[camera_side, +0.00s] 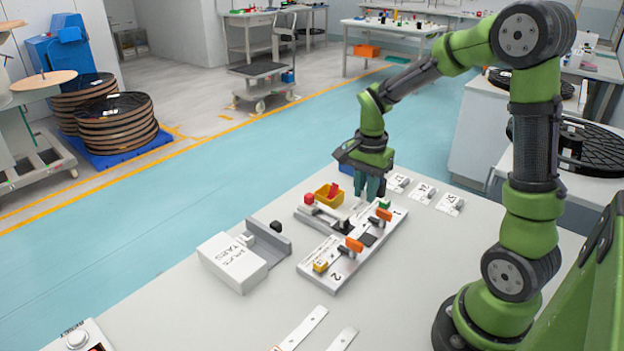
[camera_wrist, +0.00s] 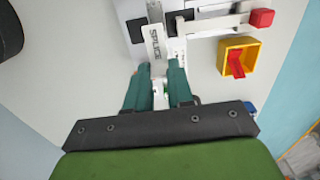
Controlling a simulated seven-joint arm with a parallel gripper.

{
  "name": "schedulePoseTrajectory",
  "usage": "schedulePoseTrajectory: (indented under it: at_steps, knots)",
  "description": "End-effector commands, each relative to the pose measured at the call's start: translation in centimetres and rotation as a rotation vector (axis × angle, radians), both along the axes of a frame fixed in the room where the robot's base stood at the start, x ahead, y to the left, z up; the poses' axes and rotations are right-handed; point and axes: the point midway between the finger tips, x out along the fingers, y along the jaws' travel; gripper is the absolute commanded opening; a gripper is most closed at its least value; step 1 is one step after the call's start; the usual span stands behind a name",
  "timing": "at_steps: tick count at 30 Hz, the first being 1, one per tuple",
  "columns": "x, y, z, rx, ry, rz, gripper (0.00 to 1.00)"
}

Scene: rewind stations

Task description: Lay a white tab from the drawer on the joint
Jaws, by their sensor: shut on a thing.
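My gripper (camera_side: 364,196) is over the far end of the grey splice fixture (camera_side: 362,258), near station 1. In the wrist view, its teal fingers (camera_wrist: 159,82) are closed on a small pale piece (camera_wrist: 158,70), probably a white tab. A light strip lettered SPLICE (camera_wrist: 155,42) lies just ahead of the fingertips. I cannot tell whether the held piece touches the fixture. The joint itself is not clear; the fingers partly cover that area. The white tab box (camera_side: 234,262) stands left of the fixture, with a grey drawer part (camera_side: 268,243) beside it.
A yellow bin (camera_side: 323,194) with a red piece stands beyond the fixture; the wrist view also shows it (camera_wrist: 222,55). Orange clamp handles (camera_side: 354,244) stand up from the fixture. Several white labelled cards (camera_side: 422,192) lie at the back right.

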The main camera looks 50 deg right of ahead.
Motion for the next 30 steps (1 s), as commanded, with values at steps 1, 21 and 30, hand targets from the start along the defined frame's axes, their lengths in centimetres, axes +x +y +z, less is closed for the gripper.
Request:
schedulePoseTrajectory:
  at_steps: [1, 21, 30]
  knots:
    - [0.0, 0.0, 0.0, 0.0, 0.0, -0.009, 0.0]
    - [0.0, 0.1, -2.5, 0.001, 0.003, -0.007, 0.0]
    - [0.1, 0.1, -5.0, 0.001, 0.002, -0.007, 0.0]
